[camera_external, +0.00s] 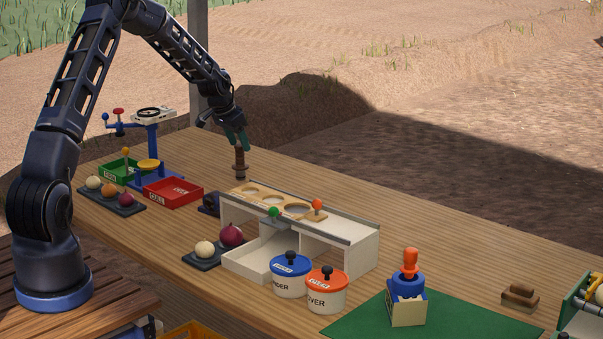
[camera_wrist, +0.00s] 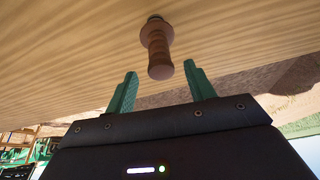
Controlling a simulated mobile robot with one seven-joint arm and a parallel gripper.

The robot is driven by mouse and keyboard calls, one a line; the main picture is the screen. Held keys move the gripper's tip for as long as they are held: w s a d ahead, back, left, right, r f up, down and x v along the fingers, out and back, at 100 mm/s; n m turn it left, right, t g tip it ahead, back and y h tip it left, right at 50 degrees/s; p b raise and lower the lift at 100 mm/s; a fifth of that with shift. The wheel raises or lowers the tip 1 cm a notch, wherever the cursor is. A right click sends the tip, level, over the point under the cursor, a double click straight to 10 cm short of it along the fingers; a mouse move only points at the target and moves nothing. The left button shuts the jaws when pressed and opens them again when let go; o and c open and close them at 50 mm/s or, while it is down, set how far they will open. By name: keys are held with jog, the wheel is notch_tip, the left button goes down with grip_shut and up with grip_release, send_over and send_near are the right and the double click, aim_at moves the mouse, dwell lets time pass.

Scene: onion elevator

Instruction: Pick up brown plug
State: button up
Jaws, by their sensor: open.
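The brown plug (camera_external: 240,163) stands upright on the wooden table near its far edge, behind the white sorting box. In the wrist view the plug (camera_wrist: 157,45) points toward my gripper (camera_wrist: 161,73), whose green fingers are open. The plug's top end shows in the gap between the two fingertips, with space on both sides. I cannot tell whether the fingertips reach past its top.
The white box (camera_external: 361,258) with round holes is in front of the plug. A red tray (camera_external: 158,198), a green tray (camera_external: 108,174) and a blue balance stand (camera_external: 152,142) are to the left. The table right of the plug is clear.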

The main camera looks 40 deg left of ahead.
aim_at(242, 154)
jog(key=shift+s+x, duration=0.2)
jog(key=shift+x, duration=2.4)
jog(key=shift+a, duration=0.15)
jog(key=c, duration=1.1)
